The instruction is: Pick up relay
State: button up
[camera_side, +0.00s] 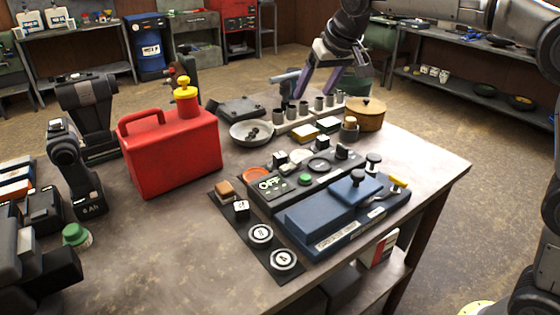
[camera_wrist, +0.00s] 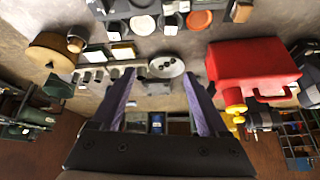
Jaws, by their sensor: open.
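I cannot tell for sure which part is the relay. Several small dark blocks with pale tops could be it: one block (camera_side: 241,208) stands on the dark mat at the front left of the panel, and another block (camera_side: 280,158) is at the panel's back edge. A similar block (camera_wrist: 171,24) shows at the top of the wrist view. My gripper (camera_side: 313,93) is open with purple fingers, above the back of the table, behind the blocks. In the wrist view my gripper (camera_wrist: 159,73) has nothing between its fingers; the grey bowl lies below and beyond them.
A red fuel can (camera_side: 172,152) with a yellow spout stands left of the grey bowl (camera_side: 251,134). A round wooden-coloured pot (camera_side: 366,115) and a row of grey cylinders (camera_side: 303,108) stand at the back. The blue carburetor unit (camera_side: 320,222) is at front right.

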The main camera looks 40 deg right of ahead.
jog(key=w+a+f, duration=0.2)
jog(key=w+f, duration=0.3)
jog(key=f, duration=0.1)
jog(key=g, duration=0.2)
send_over(280, 155)
jog(key=s, duration=0.2)
notch_tip(280, 155, down, 11)
jog(key=shift+s+a+r, duration=0.1)
jog(key=shift+a, duration=0.05)
jog(key=shift+t, duration=0.3)
jog(key=shift+x, duration=3.15)
grip_shut()
